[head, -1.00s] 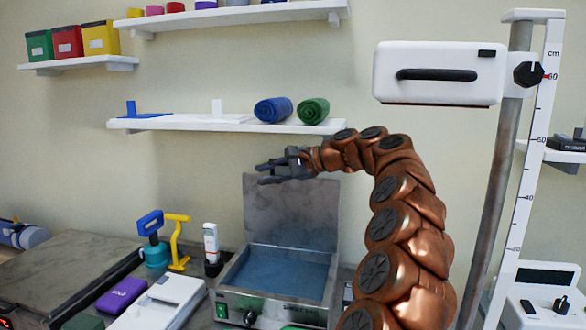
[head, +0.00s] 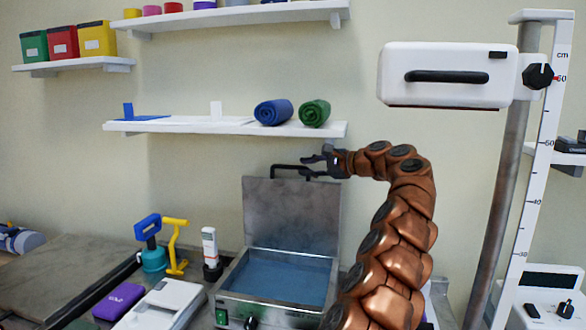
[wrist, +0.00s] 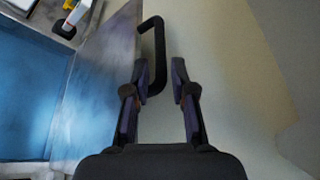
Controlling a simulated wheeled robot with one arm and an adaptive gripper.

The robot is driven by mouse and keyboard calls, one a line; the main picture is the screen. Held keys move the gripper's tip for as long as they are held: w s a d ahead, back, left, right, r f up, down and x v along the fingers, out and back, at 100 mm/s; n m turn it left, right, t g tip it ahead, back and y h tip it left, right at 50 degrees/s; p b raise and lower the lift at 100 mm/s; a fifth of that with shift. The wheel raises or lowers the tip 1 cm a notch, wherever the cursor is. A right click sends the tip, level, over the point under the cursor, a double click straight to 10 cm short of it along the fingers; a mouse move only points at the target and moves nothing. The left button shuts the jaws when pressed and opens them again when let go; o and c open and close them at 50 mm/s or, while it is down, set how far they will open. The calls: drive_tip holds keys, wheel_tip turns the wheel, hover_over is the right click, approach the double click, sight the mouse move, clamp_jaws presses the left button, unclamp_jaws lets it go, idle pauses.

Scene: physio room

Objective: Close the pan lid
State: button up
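The pan is a metal box with blue inside (head: 280,277), on the counter. Its grey lid (head: 290,215) stands open, nearly upright at the back. A black bar handle (head: 288,168) sits at the lid's top edge. My gripper (head: 306,166) is open beside the right end of this handle. In the wrist view, the handle (wrist: 157,40) reaches down to the fingertips, its end close to the left finger. I cannot tell whether they touch. The lid (wrist: 100,85) shows on the left, and the gap between the fingers (wrist: 160,68) is otherwise empty.
A wall shelf (head: 225,128) with a blue roll (head: 273,112) and a green roll (head: 314,113) is just above my gripper. A teal-and-blue device (head: 151,245) and a yellow stand (head: 175,247) are left of the pan.

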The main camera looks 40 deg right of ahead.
sight(297, 167)
drive_tip(key=shift+p+x, duration=0.3)
drive_tip(key=shift+x, duration=2.05)
drive_tip(key=shift+c, duration=0.4)
clamp_jaws()
drive_tip(key=shift+s+a, duration=0.1)
drive_tip(key=shift+a, duration=0.1)
